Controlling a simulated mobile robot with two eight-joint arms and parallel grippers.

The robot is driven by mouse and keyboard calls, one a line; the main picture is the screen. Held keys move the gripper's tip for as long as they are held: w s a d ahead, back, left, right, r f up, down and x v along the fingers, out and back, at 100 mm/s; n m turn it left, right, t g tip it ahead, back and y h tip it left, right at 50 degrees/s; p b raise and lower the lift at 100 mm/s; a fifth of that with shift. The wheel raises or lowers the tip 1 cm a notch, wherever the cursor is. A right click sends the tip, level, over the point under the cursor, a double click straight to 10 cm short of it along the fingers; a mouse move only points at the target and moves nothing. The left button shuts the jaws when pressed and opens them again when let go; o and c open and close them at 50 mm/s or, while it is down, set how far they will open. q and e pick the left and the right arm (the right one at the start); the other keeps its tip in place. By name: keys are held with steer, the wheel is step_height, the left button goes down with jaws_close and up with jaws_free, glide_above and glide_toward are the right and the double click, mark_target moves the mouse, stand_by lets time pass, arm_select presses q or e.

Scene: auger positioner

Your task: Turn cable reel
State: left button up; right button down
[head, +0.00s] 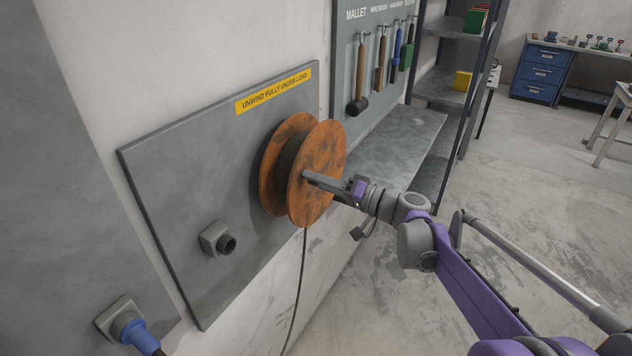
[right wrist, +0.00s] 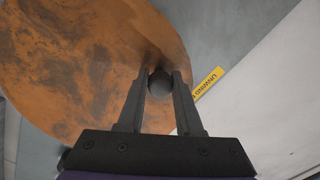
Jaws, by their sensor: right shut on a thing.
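The cable reel (head: 322,165) is an orange-brown, worn spool with dark cable wound between its two discs. It is mounted on a grey wall panel (head: 180,170), and its cable (head: 303,275) hangs down below it. My right gripper (head: 312,178) is at the outer face of the reel. In the right wrist view the reel's face (right wrist: 80,70) fills the upper left, and my right gripper (right wrist: 160,85) is shut on a dark round knob (right wrist: 159,83) near the disc's edge. My left gripper is not in view.
A yellow label (head: 274,91) reads "UNWIND FULLY UNDER LOAD". A grey socket (head: 216,240) sits below left of the reel, and a blue plug (head: 135,335) is at bottom left. A tool board with a mallet (head: 359,80) and a grey bench (head: 395,140) stand behind. Floor at right is open.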

steer(key=c, duration=0.6)
jaws_free()
steer(key=b+v, duration=0.1)
steer(key=v, duration=1)
steer(key=shift+a, duration=0.1)
